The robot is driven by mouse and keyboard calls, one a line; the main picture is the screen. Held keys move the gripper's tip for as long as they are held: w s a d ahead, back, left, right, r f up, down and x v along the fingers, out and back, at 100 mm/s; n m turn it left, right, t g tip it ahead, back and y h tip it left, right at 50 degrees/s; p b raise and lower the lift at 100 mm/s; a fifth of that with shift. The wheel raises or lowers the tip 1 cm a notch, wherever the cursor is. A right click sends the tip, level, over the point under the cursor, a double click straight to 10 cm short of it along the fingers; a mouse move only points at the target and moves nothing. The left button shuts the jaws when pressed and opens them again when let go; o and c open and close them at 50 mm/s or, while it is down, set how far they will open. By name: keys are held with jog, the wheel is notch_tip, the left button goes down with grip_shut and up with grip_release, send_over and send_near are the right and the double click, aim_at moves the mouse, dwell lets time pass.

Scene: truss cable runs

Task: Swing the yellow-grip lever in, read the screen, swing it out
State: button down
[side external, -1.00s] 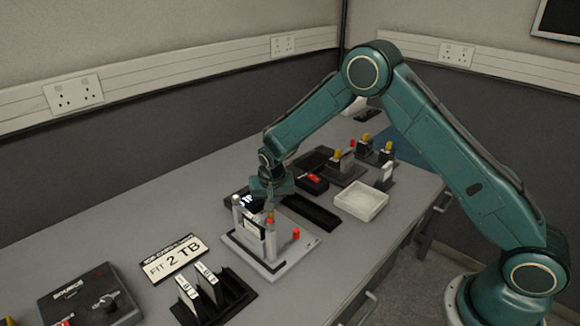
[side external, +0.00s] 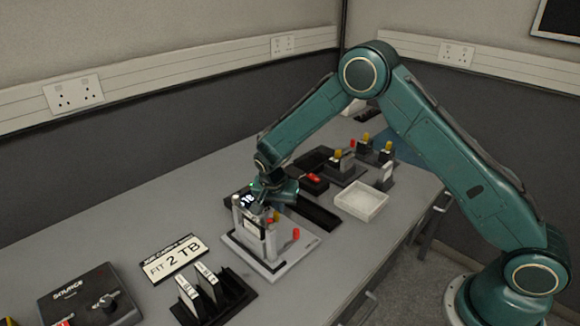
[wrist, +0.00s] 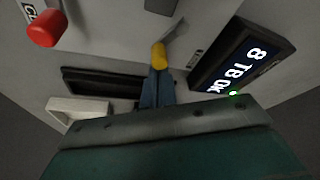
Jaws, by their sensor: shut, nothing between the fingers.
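The lever's yellow grip (wrist: 159,55) is in the wrist view, right at my fingertips. My gripper (wrist: 157,75) is shut with nothing between its blue fingers; it looks to be against or just beside the grip, and I cannot tell which. In the side view my gripper (side external: 274,205) is low over the light grey fixture (side external: 262,245) and mostly covers the grip. The dark screen (wrist: 243,58) is lit and reads "8 TB OK", with a green light at its edge. It also shows small in the side view (side external: 246,200).
A red knob (wrist: 46,28) is on the fixture, also seen in the side view (side external: 296,234). A "FIT 2 TB" card (side external: 175,259) and a black rack (side external: 215,295) holding drives stand in front. A white tray (side external: 361,200) and a dark slotted holder (side external: 312,213) are to the right.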

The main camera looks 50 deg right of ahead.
jog(key=shift+s+d, duration=0.15)
jog(key=shift+d, duration=0.05)
jog(key=shift+s+d, duration=0.3)
jog(key=shift+d, duration=0.1)
jog(key=shift+r, duration=0.15)
jog(key=v, duration=0.9)
jog(key=shift+a+r, duration=0.25)
jog(key=shift+r, duration=0.15)
jog(key=shift+w, duration=0.1)
